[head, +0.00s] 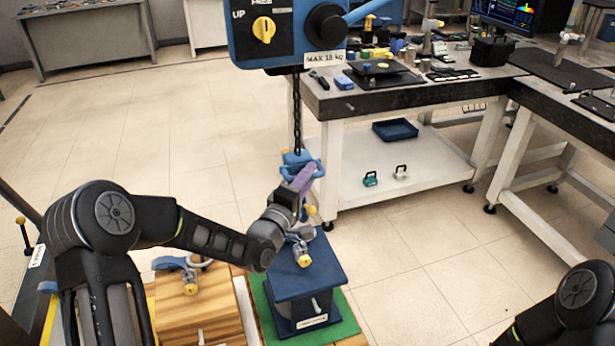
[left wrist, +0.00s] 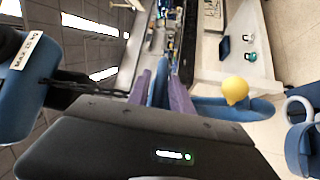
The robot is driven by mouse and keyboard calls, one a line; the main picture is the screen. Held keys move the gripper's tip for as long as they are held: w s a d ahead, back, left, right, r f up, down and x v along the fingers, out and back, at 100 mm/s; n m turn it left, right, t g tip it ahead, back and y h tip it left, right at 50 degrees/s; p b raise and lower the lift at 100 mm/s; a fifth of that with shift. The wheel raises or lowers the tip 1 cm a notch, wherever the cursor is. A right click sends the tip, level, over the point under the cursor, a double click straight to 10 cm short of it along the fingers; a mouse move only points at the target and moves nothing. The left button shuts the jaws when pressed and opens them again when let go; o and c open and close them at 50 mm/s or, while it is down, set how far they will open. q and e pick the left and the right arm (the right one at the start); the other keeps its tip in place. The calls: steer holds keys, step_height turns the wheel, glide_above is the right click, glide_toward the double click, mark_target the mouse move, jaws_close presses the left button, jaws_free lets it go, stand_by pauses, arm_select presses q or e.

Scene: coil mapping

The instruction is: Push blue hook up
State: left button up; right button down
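The blue hook (head: 290,160) hangs on a dark chain below the blue hoist box, in the middle of the head view. My left gripper (head: 303,178) is at the hook, with its purple fingertips overlapping it. In the left wrist view, the two purple fingers of my left gripper (left wrist: 164,92) stand on either side of a blue part of the hook, which fills the gap between them. A curved blue hook arm (left wrist: 222,110) with a yellow ball (left wrist: 235,90) shows beside the fingers. The exact contact is partly hidden. My right gripper is out of view.
The hoist box (head: 290,35) hangs above. A dark blue block (head: 310,280) stands below on a green mat (head: 345,325), beside a wooden block (head: 190,300). A cluttered workbench (head: 400,95) stands behind to the right. Open floor lies at right.

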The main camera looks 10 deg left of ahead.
arm_select(q)
jaws_close()
stand_by(1.1)
